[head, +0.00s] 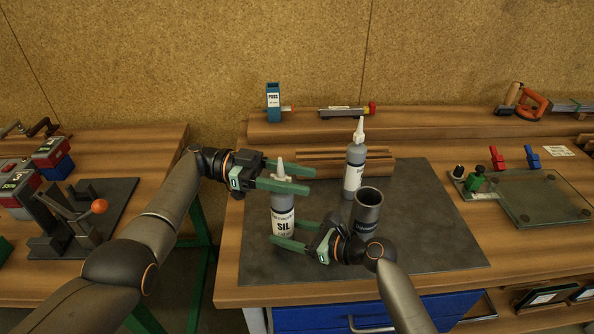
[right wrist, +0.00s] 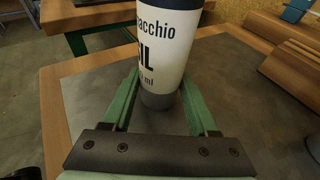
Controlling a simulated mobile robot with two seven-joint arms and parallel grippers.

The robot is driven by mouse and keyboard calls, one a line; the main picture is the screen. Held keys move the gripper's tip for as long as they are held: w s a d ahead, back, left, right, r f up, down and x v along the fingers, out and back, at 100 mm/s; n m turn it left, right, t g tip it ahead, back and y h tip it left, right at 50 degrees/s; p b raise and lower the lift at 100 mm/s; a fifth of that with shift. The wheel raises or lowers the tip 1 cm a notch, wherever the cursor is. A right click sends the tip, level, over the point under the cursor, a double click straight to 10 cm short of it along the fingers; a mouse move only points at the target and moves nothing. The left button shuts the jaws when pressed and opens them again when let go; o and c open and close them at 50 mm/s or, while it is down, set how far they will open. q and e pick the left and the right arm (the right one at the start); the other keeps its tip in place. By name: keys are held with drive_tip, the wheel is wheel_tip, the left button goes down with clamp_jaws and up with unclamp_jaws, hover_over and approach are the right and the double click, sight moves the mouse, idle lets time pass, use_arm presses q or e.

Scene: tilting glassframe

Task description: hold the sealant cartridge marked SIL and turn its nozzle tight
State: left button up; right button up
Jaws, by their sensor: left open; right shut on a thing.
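The sealant cartridge (head: 283,211) marked SIL stands upright on the dark mat, grey above with a white label and a pale nozzle (head: 280,169) on top. My right gripper (head: 283,233) is shut on its lower body. In the right wrist view the cartridge (right wrist: 167,45) rises between the two green fingers (right wrist: 157,97), its dark base low between them. My left gripper (head: 311,181) is open at nozzle height, one finger in front of the nozzle's base and one behind. Whether either finger touches the nozzle cannot be told.
A second grey cartridge (head: 355,165) with a nozzle stands behind, to the right. An open dark cylinder (head: 366,212) stands close to my right gripper. A wooden grooved block (head: 330,162) lies behind. The mat's (head: 440,240) right part is clear. A glass plate (head: 535,197) lies further right.

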use_arm(q)
wheel_tip(320, 180, up, 10)
idle(0.5)
